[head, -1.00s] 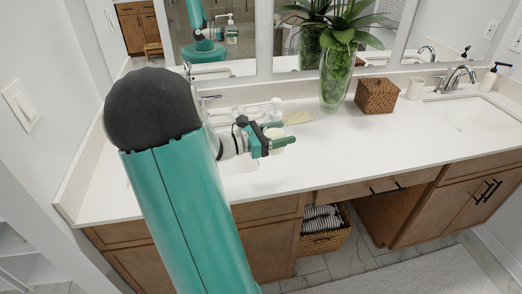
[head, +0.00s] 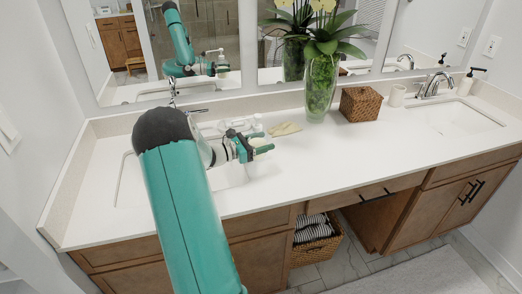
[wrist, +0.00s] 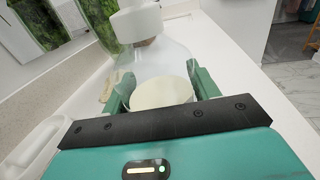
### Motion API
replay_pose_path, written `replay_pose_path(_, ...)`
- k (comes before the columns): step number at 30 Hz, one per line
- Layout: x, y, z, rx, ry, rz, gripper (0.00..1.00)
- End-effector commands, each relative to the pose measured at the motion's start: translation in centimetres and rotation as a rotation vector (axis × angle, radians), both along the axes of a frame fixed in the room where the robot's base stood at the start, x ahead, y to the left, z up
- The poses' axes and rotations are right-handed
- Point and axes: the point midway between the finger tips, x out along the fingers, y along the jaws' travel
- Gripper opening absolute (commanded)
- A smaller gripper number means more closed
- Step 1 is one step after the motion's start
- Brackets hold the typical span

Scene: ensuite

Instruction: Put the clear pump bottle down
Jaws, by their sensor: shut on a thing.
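The clear pump bottle (wrist: 172,60) stands between my fingers in the wrist view, with a white pump head (wrist: 138,22) on top and a pale cream round patch low on its front. My gripper (wrist: 165,88) is shut on it, one finger on each side. In the head view my gripper (head: 257,148) is over the white counter (head: 330,162), near the left sink. There the bottle is mostly hidden, and a mirror reflection also shows it in my gripper. Its base is hidden, so I cannot tell whether it touches the counter.
Folded cream cloths (head: 285,129) lie just right of my gripper. The left sink (head: 228,176) is below my gripper. The middle front counter is clear.

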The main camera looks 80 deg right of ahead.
Motion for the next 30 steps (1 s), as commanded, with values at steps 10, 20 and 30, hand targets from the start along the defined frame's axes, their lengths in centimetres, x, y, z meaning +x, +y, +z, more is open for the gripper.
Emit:
replay_pose_path(10, 0.4, -1.0, -3.4, -0.001, 0.002, -0.002, 0.26)
replay_pose_path(20, 0.4, -1.0, -4.1, -0.004, 0.0, -0.001, 0.26)
replay_pose_path(30, 0.4, -0.9, -4.4, -0.002, -0.001, -0.001, 0.82)
